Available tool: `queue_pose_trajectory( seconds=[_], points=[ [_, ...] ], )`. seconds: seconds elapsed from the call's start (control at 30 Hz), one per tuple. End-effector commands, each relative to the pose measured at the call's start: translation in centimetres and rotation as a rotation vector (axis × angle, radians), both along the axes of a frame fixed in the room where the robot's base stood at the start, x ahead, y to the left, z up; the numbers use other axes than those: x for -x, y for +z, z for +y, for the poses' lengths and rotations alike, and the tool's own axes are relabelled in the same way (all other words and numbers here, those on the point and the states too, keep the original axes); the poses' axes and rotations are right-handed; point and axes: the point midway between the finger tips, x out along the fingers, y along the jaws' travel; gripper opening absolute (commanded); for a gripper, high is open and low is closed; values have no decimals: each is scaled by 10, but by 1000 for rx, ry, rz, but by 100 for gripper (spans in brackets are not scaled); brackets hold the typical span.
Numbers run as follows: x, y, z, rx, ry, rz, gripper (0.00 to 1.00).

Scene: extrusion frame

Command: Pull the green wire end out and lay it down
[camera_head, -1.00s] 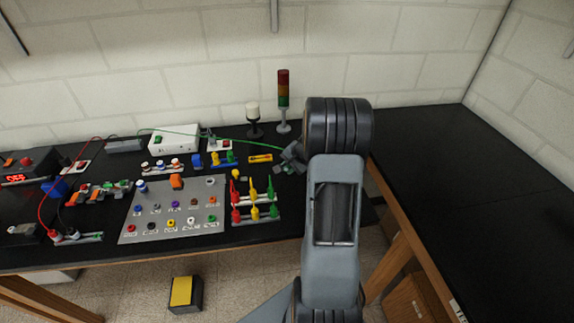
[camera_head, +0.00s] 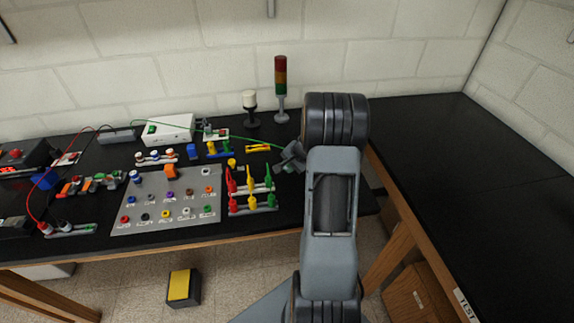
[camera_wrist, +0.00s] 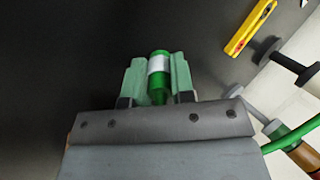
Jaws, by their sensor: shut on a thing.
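The green wire end (camera_wrist: 159,64), a green plug with a white band, is held between the two pale green fingers of my gripper (camera_wrist: 159,80). Dark tabletop shows beyond it; I cannot tell its height above the table. In the head view my gripper (camera_head: 291,156) is over the right part of the bench, partly hidden by my arm. The green wire (camera_head: 245,138) runs from near the white box (camera_head: 168,130) to my gripper. A length of green wire (camera_wrist: 292,137) also shows at the lower right of the wrist view.
A yellow level (camera_head: 258,148) lies left of my gripper. A stack light (camera_head: 281,88) and a white-topped lamp (camera_head: 250,108) stand behind. A rack of coloured probes (camera_head: 250,208) and a grey socket panel (camera_head: 135,218) are in front and left. The right-hand bench (camera_head: 470,170) is clear.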

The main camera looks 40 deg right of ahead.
Motion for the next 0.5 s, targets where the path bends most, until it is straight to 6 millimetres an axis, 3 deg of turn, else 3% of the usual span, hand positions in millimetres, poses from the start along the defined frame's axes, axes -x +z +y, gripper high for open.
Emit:
queue_pose_trajectory(
  seconds=[0.07,0.1,0.37,0.5],
  points=[
    [0,0,0,0,0,0,0],
    [0,0,0,0,0,0,27],
    [0,0,0,0,0,0,52],
    [0,0,0,0,0,0,53]
  ],
)
